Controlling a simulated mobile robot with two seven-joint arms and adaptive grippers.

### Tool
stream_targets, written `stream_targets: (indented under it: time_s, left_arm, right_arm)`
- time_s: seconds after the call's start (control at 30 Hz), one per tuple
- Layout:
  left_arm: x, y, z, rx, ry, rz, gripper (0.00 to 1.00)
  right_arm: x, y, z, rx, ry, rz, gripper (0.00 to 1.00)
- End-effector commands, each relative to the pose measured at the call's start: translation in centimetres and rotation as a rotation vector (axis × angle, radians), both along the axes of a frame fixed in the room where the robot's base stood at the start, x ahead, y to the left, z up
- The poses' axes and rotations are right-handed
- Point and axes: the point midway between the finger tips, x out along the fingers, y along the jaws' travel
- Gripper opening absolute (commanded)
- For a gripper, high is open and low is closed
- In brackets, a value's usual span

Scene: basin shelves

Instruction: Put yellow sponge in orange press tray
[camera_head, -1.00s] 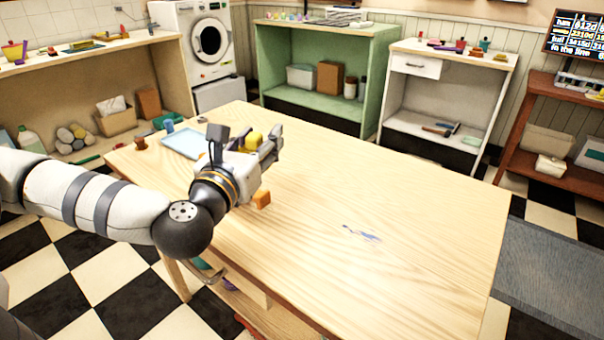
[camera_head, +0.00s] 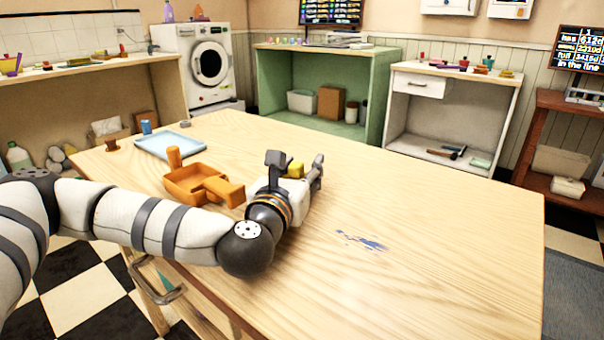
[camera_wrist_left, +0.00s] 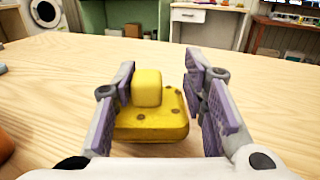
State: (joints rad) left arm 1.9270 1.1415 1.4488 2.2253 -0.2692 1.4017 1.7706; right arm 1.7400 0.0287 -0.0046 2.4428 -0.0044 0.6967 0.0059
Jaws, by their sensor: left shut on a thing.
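The yellow sponge (camera_wrist_left: 152,115), a spotted slab with a raised knob, is between the fingers of my left gripper (camera_wrist_left: 160,92). In the head view the sponge (camera_head: 295,170) shows only partly. My left gripper (camera_head: 297,167) is shut on it over the table, just right of the orange press tray. The orange press tray (camera_head: 182,190) lies on the table with an upright post at its back and a block-like handle toward the gripper. In the left wrist view an orange edge shows at the far left. My right gripper is not in view.
A light blue tray (camera_head: 168,146), a blue cup (camera_head: 146,127) and a small brown object (camera_head: 111,145) sit at the table's far left. The wooden table (camera_head: 430,230) is mostly clear on the right, apart from a blue mark (camera_head: 362,241).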

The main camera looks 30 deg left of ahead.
Motion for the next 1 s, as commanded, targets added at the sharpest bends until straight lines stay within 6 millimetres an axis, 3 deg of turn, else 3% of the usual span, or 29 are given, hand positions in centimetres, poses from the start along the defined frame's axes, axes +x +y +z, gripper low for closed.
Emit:
stream_targets:
  time_s: [0.33,0.37,0.43,0.47,0.83,1.0]
  left_arm:
    - [0.0,0.0,-0.6,0.001,-0.003,0.0,0.16]
    - [0.0,0.0,-0.7,0.001,-0.002,0.0,0.41]
    - [0.0,0.0,-0.6,0.001,-0.003,0.0,0.57]
    - [0.0,0.0,-0.5,0.001,-0.003,0.0,0.59]
    - [-0.2,0.0,0.0,0.0,-0.004,-0.001,0.59]
    - [-3.1,-0.9,-0.2,-0.001,0.0,-0.002,0.59]
  right_arm:
    - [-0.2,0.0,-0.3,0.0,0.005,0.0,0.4]
    - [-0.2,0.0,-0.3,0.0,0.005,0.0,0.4]
    - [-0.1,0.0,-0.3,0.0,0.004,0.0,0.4]
    - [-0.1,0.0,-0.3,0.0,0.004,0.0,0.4]
    - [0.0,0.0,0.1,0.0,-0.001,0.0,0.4]
    - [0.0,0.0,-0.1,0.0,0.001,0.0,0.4]
